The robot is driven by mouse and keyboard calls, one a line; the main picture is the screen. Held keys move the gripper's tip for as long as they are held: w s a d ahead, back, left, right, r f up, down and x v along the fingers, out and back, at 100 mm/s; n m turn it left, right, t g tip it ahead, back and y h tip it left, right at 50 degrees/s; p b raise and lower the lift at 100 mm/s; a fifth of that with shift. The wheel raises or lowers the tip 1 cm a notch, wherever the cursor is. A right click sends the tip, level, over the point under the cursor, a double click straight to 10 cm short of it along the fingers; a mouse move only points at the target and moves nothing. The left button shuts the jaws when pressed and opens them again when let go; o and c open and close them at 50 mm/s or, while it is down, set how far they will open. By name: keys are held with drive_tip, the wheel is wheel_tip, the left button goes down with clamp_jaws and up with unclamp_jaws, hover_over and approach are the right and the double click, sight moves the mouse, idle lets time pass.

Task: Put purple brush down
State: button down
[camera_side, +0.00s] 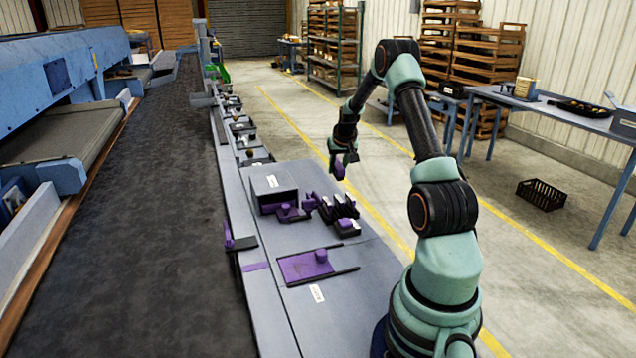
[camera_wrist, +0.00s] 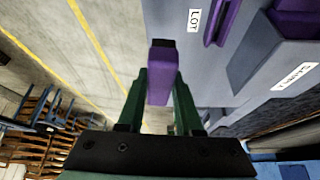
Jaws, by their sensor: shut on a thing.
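My gripper (camera_side: 342,160) is shut on the purple brush (camera_wrist: 160,85). In the wrist view the brush lies between the green fingers, with its dark end pointing away. In the side view the brush (camera_side: 339,172) is a small purple shape hanging below my gripper, in the air near the right edge of the grey bench (camera_side: 285,229). It appears clear of the bench and of the things on it. Its bristles are too small to tell.
A grey box (camera_side: 273,184) with a white label stands on the bench beside several purple and black pieces (camera_side: 344,210). Nearer, a purple knob (camera_side: 321,255) sits on a purple plate (camera_side: 300,268) between dark rails. Open floor lies right of the bench.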

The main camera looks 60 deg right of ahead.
drive_tip(key=shift+f, duration=3.6)
drive_tip(key=shift+f, duration=0.1)
drive_tip(key=c, duration=0.6)
unclamp_jaws()
